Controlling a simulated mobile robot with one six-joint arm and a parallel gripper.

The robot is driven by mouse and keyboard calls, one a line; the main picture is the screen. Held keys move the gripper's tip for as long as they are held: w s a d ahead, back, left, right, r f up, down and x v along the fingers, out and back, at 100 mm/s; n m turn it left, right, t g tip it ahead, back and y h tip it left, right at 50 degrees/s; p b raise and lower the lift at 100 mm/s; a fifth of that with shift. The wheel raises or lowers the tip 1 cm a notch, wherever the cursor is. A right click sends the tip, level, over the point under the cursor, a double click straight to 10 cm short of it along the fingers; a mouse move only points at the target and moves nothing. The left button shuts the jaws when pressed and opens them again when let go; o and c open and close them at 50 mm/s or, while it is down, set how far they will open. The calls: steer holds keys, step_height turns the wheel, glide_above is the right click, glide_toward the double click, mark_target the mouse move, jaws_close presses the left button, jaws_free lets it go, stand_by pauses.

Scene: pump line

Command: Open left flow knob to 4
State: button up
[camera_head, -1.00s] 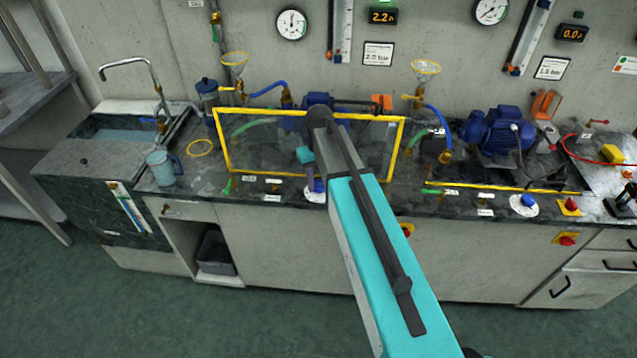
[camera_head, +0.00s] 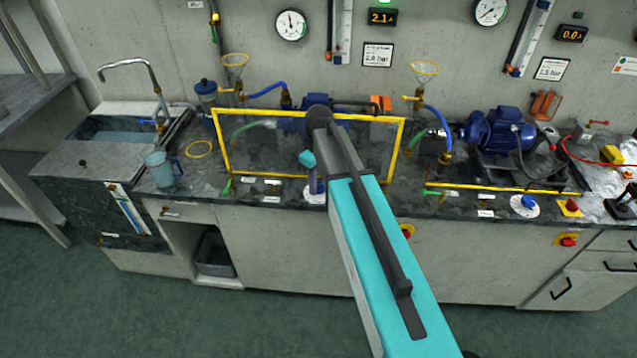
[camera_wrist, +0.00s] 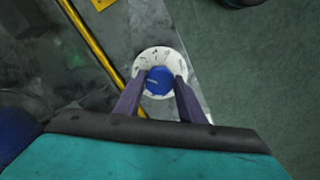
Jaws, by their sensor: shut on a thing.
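The left flow knob (camera_wrist: 158,81) is blue and sits on a round white dial plate (camera_wrist: 160,58) with dark numbers around its rim. My gripper (camera_wrist: 159,84) is shut on the knob, one purple finger on each side, as the wrist view shows. The numbers are too small to read, so the knob's setting cannot be told. In the head view my arm hides most of this knob; only part of its white dial plate (camera_head: 311,196) shows at the counter's front edge. The left digital display (camera_head: 382,17) reads about 2.1.
A yellow-framed clear guard (camera_head: 270,150) stands just behind the left dial. A second blue knob (camera_head: 528,201) is to the right on the counter, with a red button on yellow (camera_head: 570,207) beside it. A jug (camera_head: 162,170) stands near the sink.

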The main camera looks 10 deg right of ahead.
mark_target(319, 186)
steer(key=o, duration=1)
steer(key=shift+o, duration=0.2)
steer(key=shift+r, duration=0.2)
step_height(319, 186, up, 14)
steer(key=b, duration=0.3)
steer(key=shift+f, duration=0.25)
